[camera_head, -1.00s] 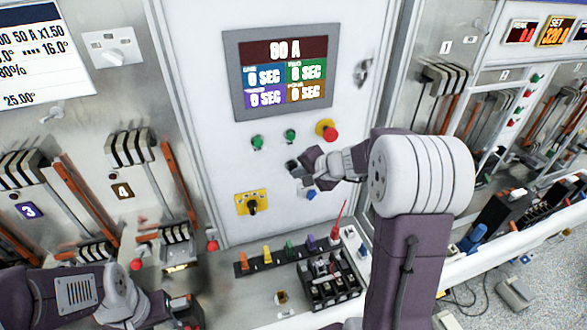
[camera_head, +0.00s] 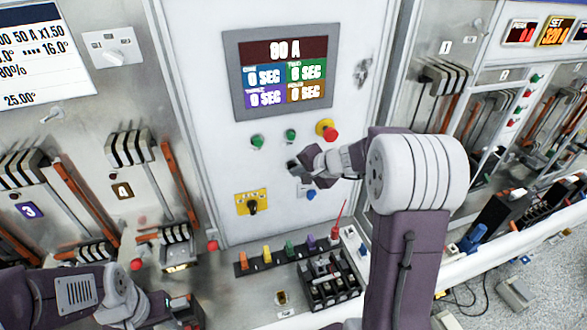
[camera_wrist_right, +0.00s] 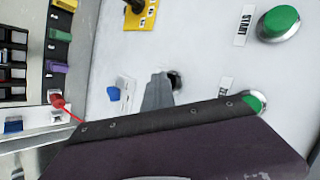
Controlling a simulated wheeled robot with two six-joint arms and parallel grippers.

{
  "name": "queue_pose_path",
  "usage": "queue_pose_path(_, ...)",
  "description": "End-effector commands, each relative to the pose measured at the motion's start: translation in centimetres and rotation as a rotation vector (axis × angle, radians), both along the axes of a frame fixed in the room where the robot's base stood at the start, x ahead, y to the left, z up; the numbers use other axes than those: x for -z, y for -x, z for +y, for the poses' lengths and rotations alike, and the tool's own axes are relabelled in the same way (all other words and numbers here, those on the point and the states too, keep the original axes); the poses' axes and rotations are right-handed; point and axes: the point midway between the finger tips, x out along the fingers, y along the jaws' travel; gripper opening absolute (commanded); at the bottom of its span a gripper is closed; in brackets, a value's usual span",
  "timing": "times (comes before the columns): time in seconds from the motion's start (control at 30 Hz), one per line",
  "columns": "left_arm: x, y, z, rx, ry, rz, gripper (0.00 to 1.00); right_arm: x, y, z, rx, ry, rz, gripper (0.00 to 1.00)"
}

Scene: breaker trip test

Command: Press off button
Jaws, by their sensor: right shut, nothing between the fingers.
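A white upright panel (camera_head: 215,60) carries two green buttons, a left one (camera_head: 257,142) and a right one (camera_head: 290,135), and a red mushroom button (camera_head: 331,134) on a yellow base. My right gripper (camera_head: 296,168) is shut and empty, close to the panel below the green buttons. In the right wrist view its grey fingertips (camera_wrist_right: 158,88) are beside a small dark round part (camera_wrist_right: 176,80), partly hidden; contact cannot be told. A green button (camera_wrist_right: 283,22) labelled START is there, and another green button (camera_wrist_right: 254,103) is partly covered. No OFF label is readable. My left gripper (camera_head: 182,310) is at the bottom left, its jaws unclear.
A display (camera_head: 285,72) reads 90 A above the buttons. A yellow rotary switch (camera_head: 252,202) and a blue part (camera_head: 311,195) are below the gripper.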

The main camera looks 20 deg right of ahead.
Motion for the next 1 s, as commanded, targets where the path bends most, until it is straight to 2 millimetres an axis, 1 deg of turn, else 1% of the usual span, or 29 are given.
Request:
queue_pose_path(0.13, 0.4, 0.0, 0.0, 0.0, 0.0, 0.0, 0.36, 0.1, 0.4, 0.0, 0.001, -0.001, -0.001, 0.0)
queue_pose_path(0.4, 1.3, 0.0, 0.0, 0.0, 0.0, 0.0, 0.36, 0.1, 1.8, 0.1, 0.001, 0.0, -0.001, 0.0)
queue_pose_path(0.7, 1.3, 0.0, 0.0, 0.0, 0.0, 0.0, 0.36, 0.1, 2.0, 0.1, 0.001, 0.0, -0.001, 0.0)
queue_pose_path(1.0, 2.7, 0.0, 0.0, 0.0, 0.0, 0.0, 0.36, 0.2, 4.9, 0.2, 0.001, 0.001, -0.002, 0.0)
